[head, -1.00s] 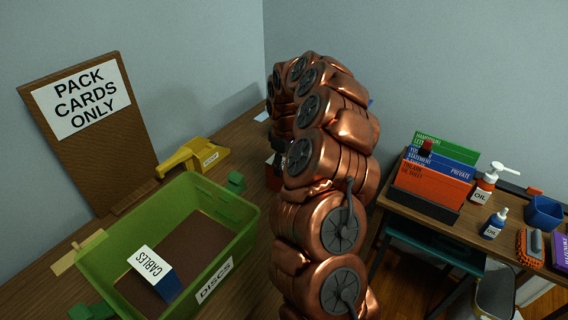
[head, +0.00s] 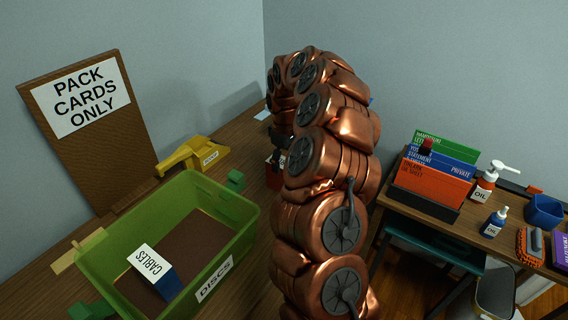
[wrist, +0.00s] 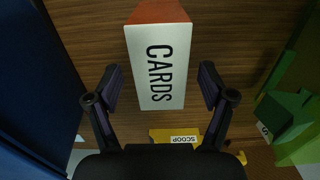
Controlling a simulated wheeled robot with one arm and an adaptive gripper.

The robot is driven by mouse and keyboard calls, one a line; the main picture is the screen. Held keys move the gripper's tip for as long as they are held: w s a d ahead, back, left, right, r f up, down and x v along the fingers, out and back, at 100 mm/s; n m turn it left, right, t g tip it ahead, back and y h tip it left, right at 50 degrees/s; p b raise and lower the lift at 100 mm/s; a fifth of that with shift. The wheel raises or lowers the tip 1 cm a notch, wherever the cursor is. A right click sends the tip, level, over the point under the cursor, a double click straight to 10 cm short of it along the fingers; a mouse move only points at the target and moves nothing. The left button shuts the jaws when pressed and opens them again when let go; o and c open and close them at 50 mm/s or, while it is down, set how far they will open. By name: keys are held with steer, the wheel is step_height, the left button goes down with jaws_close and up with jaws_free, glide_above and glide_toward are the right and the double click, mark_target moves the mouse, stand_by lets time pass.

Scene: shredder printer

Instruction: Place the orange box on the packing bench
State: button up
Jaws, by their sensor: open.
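The orange box (wrist: 158,12) stands on a brown wooden top in the wrist view. Its white top face reads CARDS, and a strip of orange side shows above that face. My gripper (wrist: 160,76) is open and empty, with one dark finger to each side of the white face. Whether the fingertips are level with the box or above it is unclear. In the head view only a small reddish part of the box (head: 272,168) shows, and my copper arm hides the rest along with most of the gripper.
A side desk (head: 455,225) at right carries folders and OIL bottles.

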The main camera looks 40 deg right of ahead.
step_height(320, 180, up, 10)
steer(key=b, duration=0.1)
steer(key=s+a+r, duration=0.3)
steer(key=s+a, duration=0.3)
steer(key=a, duration=0.4)
steer(key=s+a+r, duration=0.3)
steer(key=s+a, duration=0.3)
steer(key=a, duration=0.4)
steer(key=s+a+f+m+g, duration=0.1)
steer(key=s+a+f+m, duration=0.1)
steer(key=s, duration=1)
steer(key=s+a+f+m, duration=0.1)
steer(key=s+a+f, duration=0.3)
steer(key=s, duration=0.8)
steer(key=shift+a+f+m+g, duration=0.3)
steer(key=shift+f+m+g, duration=0.1)
steer(key=shift+r, duration=0.1)
step_height(320, 180, up, 6)
steer(key=p, duration=0.5)
steer(key=shift+f, duration=0.25)
